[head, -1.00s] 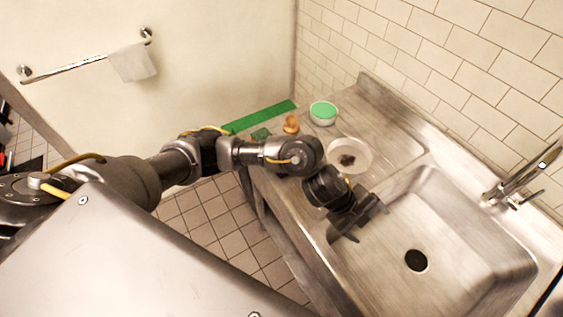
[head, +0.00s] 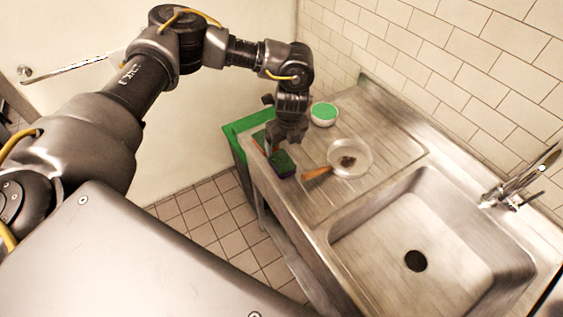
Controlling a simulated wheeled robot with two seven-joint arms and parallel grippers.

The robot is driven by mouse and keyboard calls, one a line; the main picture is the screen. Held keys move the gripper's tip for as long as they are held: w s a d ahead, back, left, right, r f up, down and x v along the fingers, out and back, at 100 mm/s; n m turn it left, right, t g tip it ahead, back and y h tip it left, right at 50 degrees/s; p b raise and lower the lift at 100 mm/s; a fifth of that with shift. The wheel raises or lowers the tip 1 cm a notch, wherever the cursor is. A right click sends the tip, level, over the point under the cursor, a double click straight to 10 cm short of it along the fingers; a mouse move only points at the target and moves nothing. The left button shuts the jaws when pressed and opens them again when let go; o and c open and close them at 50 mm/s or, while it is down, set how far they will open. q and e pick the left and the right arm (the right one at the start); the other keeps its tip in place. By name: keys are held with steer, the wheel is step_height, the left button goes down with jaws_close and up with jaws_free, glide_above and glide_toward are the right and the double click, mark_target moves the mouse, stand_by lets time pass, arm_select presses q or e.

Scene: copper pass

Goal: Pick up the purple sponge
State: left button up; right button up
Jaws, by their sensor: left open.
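The purple sponge (head: 283,168) lies on the left part of the steel drainboard, near its front edge. Its top is dark green and its side is purple. My left gripper (head: 284,148) points down just behind and above it, with its jaws open and empty. I cannot tell whether a finger touches the sponge. A second sponge, green with a reddish side (head: 260,140), lies just to the left, partly hidden by the gripper. My right gripper is not in view.
A pale bowl (head: 364,169) with something dark inside and a brown handle (head: 317,173) stand right of the sponge. A white tub with a green top (head: 323,114) is behind. A green panel (head: 235,128) borders the left end. The sink (head: 450,235) is empty.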

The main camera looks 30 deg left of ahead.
mark_target(282, 160)
arm_select(q)
steer(key=f, duration=0.3)
steer(key=shift+w+a+f+p, duration=0.1)
steer(key=shift+a+f+p, duration=0.15)
steer(key=shift+p, duration=0.15)
steer(key=shift+f, duration=0.2)
steer(key=shift+f+p, duration=0.1)
steer(key=shift+p, duration=0.2)
steer(key=f, duration=0.1)
steer(key=f+p, duration=0.1)
steer(key=f, duration=0.1)
steer(key=f+p, duration=0.1)
steer(key=shift+w+a+f, duration=0.2)
steer(key=shift+a, duration=0.15)
steer(key=shift+f, duration=0.2)
steer(key=shift+c, duration=0.7)
steer(key=c, duration=0.9)
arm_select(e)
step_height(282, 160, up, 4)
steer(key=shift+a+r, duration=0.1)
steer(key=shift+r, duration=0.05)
